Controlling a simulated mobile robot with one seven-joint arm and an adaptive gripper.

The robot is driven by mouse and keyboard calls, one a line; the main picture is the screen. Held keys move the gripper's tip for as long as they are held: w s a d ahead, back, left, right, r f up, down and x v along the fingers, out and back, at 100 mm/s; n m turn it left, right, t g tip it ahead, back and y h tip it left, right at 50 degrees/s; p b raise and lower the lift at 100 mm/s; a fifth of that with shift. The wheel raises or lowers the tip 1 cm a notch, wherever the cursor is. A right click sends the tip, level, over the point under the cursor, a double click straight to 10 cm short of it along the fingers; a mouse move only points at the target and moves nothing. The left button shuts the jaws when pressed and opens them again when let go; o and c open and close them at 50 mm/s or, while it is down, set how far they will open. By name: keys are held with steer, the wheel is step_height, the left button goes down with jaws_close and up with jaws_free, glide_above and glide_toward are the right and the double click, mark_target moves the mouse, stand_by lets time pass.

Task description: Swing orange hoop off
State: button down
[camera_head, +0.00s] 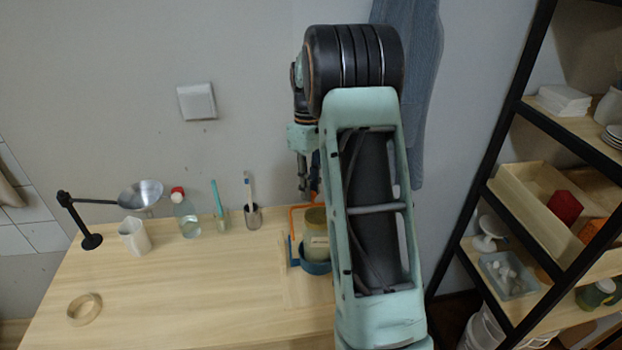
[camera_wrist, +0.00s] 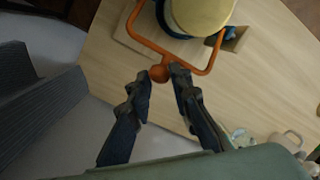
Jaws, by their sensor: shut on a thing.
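The orange hoop (camera_head: 292,222) is a thin frame on the table beside the jar, partly behind my arm. In the wrist view the hoop (camera_wrist: 134,30) passes around the near side of the jar, with a round orange knob (camera_wrist: 158,73) on it. My gripper (camera_wrist: 159,75) has its two fingertips on either side of this knob and is shut on it. In the head view my gripper (camera_head: 303,187) is above the hoop. The jar (camera_head: 316,228) has a pale yellowish lid (camera_wrist: 203,12) and sits in a blue holder (camera_head: 315,267). The hoop's far side is out of view.
On the table to the left are a cup with a toothbrush (camera_head: 253,217), a red-capped bottle (camera_head: 186,215), a white cup (camera_head: 134,237), a metal bowl on a stand (camera_head: 141,195) and a tan ring (camera_head: 84,308). A shelf rack (camera_head: 505,150) stands right. The table's front middle is clear.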

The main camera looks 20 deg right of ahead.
steer(key=shift+w+d+f+g+p, duration=0.5)
steer(key=shift+w+g+p, duration=0.15)
steer(key=shift+p, duration=0.25)
steer(key=c, duration=1.8)
jaws_free()
steer(key=shift+f, duration=0.2)
steer(key=shift+o, duration=0.2)
steer(key=shift+a, duration=0.1)
steer(key=v, duration=1.2)
steer(key=shift+d, duration=0.3)
